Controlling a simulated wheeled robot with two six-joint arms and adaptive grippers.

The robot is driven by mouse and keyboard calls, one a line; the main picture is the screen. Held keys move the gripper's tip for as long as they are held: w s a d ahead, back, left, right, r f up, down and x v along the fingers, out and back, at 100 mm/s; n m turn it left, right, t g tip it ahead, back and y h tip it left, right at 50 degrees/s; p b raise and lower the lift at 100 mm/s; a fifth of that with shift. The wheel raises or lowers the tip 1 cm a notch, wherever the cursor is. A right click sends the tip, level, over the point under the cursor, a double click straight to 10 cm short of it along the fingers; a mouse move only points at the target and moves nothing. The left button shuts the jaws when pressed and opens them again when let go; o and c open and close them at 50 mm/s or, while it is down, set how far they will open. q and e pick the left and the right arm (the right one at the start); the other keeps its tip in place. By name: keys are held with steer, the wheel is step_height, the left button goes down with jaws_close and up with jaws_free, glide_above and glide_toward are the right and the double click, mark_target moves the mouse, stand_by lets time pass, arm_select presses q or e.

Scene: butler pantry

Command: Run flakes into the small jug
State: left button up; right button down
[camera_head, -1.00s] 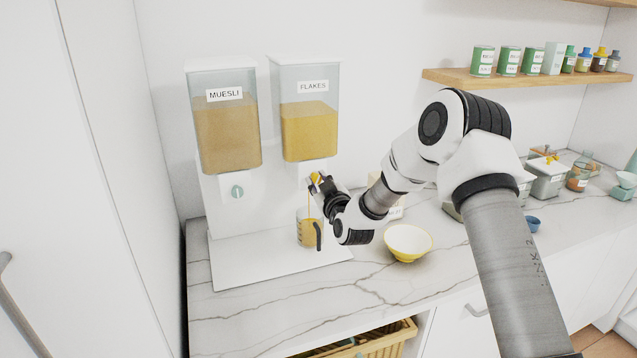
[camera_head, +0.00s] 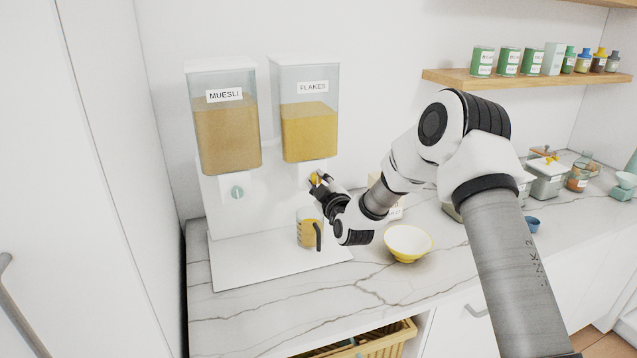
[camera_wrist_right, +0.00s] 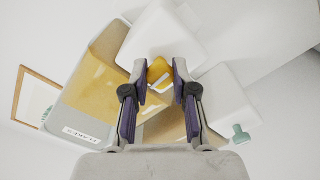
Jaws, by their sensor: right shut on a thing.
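The flakes dispenser (camera_head: 309,130) stands against the back wall, its clear bin holding golden flakes. My right gripper (camera_head: 316,180) is at the front of its spout housing, shut on the yellow knob (camera_wrist_right: 158,73), which shows between the fingers in the wrist view. The small jug (camera_head: 305,231), clear with a dark handle, stands upright on the white base below the flakes outlet. It holds golden flakes. No falling stream shows between outlet and jug, though my gripper partly covers that gap. My left gripper is not in view.
The muesli dispenser (camera_head: 226,135) with a teal knob (camera_head: 237,192) stands at the left. A yellow bowl (camera_head: 408,244) sits on the marble counter right of the white base (camera_head: 260,265).

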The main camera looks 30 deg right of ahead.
steer(key=c, duration=0.9)
jaws_free()
steer(key=v, duration=1.1)
steer(key=shift+s+a, duration=0.15)
steer(key=shift+s, duration=0.25)
steer(key=shift+f, duration=0.1)
